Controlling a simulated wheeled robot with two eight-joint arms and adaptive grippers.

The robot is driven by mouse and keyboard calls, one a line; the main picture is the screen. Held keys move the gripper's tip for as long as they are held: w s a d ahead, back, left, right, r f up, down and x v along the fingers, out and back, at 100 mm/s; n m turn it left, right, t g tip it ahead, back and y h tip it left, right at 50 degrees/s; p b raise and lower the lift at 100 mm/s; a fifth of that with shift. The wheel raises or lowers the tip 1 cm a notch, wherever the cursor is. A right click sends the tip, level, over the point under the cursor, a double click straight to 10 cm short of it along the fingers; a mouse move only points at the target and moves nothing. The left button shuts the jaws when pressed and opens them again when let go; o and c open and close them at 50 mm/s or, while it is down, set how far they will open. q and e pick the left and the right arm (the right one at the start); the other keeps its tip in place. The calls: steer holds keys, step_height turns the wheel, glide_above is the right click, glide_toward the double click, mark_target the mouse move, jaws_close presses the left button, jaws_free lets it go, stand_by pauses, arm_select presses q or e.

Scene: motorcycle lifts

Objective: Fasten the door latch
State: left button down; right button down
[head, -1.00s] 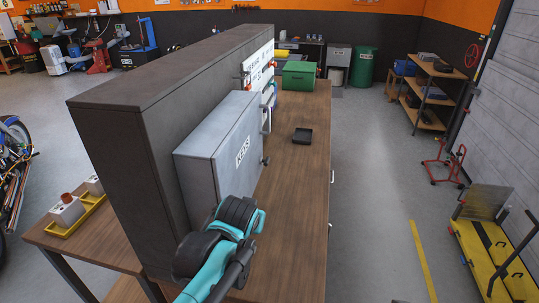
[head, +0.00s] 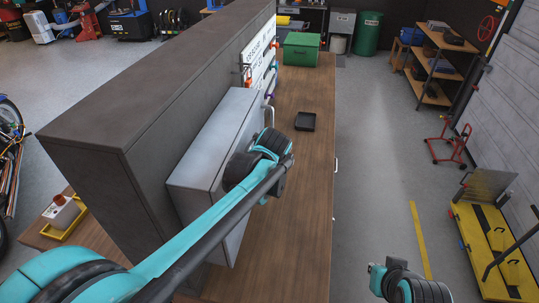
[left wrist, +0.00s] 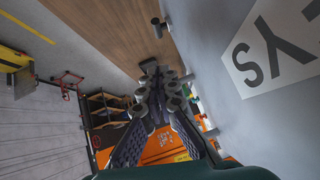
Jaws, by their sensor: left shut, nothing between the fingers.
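The grey key cabinet (head: 205,130) stands on the wooden workbench against a dark panel. Its door, with part of the KEYS label (left wrist: 280,50), fills the right of the left wrist view and looks closed. A small dark knob-like piece (left wrist: 157,27), which seems to be the latch, sticks out by the door's edge there. In the head view my left arm hides the latch area. My left gripper (left wrist: 150,100) is shut and empty, beside the door and apart from the knob, pointing along the bench. My right gripper is out of view; part of my right arm shows at the lower right.
A black tray (head: 305,121) and a green box (head: 301,49) are on the bench (head: 295,215). Tools hang on a white board (head: 260,58) beyond the cabinet. The bench's right side is mostly clear. A yellow lift (head: 490,235) stands on the floor at right.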

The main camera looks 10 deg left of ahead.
arm_select(q)
steer(key=s+f+b+x, duration=0.1)
steer(key=s+f+x, duration=0.1)
steer(key=x, duration=1)
steer(key=shift+w+a+f, duration=0.25)
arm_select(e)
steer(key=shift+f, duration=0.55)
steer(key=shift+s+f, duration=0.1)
arm_select(q)
steer(key=shift+s+f+t+b, duration=0.2)
steer(key=shift+t+b, duration=0.2)
steer(key=shift+b, duration=0.35)
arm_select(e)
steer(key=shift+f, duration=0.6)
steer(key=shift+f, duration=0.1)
